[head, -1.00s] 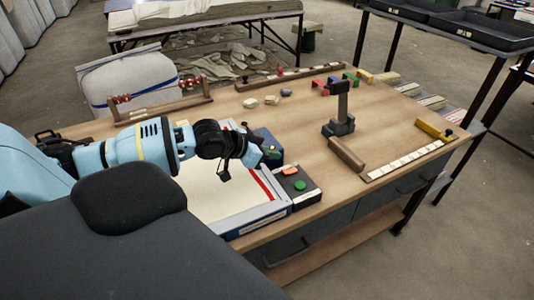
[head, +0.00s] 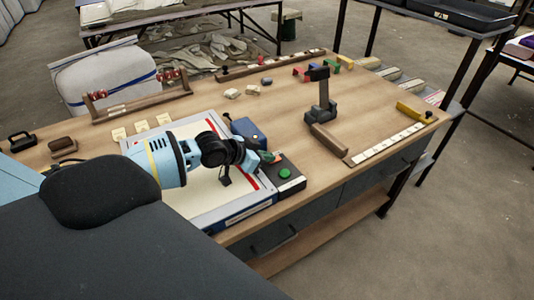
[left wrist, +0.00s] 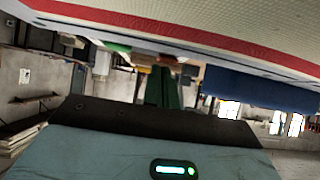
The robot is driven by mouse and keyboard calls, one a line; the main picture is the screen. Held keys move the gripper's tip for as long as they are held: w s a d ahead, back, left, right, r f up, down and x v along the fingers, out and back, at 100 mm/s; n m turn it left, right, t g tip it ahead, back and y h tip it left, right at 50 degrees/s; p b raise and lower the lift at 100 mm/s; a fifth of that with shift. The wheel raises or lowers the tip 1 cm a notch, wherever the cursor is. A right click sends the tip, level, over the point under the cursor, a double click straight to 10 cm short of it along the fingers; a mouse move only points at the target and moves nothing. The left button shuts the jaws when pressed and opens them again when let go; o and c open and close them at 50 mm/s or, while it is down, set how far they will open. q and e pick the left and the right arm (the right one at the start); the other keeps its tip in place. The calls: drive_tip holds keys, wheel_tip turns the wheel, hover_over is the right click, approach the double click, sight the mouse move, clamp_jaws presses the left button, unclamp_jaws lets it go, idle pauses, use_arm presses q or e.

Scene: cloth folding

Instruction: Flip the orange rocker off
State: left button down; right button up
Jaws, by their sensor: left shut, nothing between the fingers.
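A dark control box (head: 291,186) with a round green button (head: 285,174) sits at the front edge of the table, right of a white board. The orange rocker on this box is mostly hidden behind my left gripper in the head view. My left gripper (head: 269,157) is shut and empty, with its fingertips over the back part of the box. I cannot tell whether they touch the rocker or which way it is tilted. In the left wrist view the dark green fingers (left wrist: 163,88) show close together. My right gripper is not in view.
The white board (head: 190,203) with red stripes lies under my left arm. A blue box (head: 248,132) stands just behind the gripper. A dark upright stand (head: 320,108) and a wooden block (head: 328,138) are to the right. The wooden table between is clear.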

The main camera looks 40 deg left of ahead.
use_arm(q)
drive_tip(key=shift+s+f, duration=0.2)
drive_tip(key=shift+f, duration=0.6)
drive_tip(key=shift+s+a+r, duration=0.1)
drive_tip(key=shift+s+r, duration=0.15)
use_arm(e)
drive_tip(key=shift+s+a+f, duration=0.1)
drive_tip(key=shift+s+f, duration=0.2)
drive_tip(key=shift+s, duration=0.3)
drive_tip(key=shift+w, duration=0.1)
use_arm(q)
drive_tip(key=shift+w+r, duration=0.15)
drive_tip(key=shift+r, duration=0.7)
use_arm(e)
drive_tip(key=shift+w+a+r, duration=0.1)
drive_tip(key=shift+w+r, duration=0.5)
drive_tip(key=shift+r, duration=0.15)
